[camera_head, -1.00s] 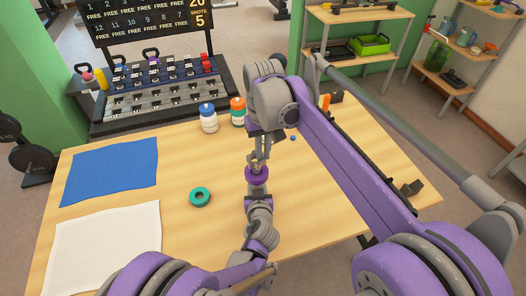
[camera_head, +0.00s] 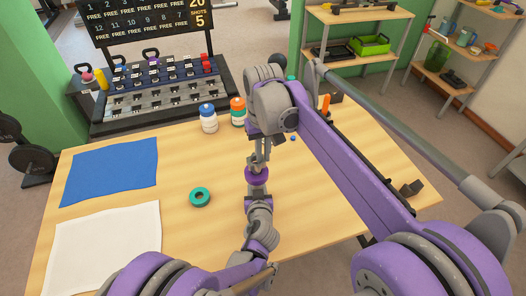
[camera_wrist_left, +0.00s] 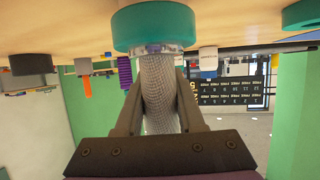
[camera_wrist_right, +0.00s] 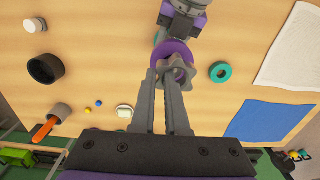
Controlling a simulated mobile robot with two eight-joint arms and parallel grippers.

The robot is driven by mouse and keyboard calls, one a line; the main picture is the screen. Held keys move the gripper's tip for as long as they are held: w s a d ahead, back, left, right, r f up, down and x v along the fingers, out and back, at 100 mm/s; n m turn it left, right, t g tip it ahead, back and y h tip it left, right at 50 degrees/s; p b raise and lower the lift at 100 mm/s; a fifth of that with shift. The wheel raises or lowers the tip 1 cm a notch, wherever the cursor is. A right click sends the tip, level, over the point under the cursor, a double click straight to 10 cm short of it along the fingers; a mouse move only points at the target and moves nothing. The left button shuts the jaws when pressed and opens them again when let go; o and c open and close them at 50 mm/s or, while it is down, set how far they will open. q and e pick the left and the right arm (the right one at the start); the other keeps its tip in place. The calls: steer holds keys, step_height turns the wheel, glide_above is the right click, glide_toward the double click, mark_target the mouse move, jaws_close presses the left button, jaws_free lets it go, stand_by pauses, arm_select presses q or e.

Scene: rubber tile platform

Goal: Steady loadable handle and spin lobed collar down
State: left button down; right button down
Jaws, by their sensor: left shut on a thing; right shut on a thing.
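The loadable handle stands upright on the table, with a purple plate (camera_head: 256,175) at its upper end. The left wrist view shows its knurled grey shaft (camera_wrist_left: 160,95) and a teal plate (camera_wrist_left: 155,27) at its lower end. My left gripper (camera_head: 258,202) is shut on the shaft below the purple plate. The grey lobed collar (camera_wrist_right: 180,72) sits just above the purple plate (camera_wrist_right: 170,52). My right gripper (camera_wrist_right: 163,82) comes from above and is shut on the collar. Its fingers partly hide the collar, so its exact gap to the plate is unclear.
A loose teal ring (camera_head: 200,197) lies left of the handle. A blue cloth (camera_head: 110,170) and a white cloth (camera_head: 105,245) lie on the left. White-and-blue (camera_head: 208,118) and orange-topped (camera_head: 238,112) bottles stand behind. A dark cup (camera_wrist_right: 46,69) and small balls are on the table.

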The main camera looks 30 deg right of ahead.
steer(key=shift+f, duration=0.35)
steer(key=shift+r, duration=0.1)
steer(key=shift+r, duration=0.7)
steer(key=shift+f, duration=0.25)
stand_by(0.5)
steer(key=shift+f, duration=0.5)
steer(key=shift+r, duration=0.1)
steer(key=shift+r, duration=0.65)
steer(key=shift+f, duration=0.15)
stand_by(0.6)
steer(key=shift+f, duration=0.65)
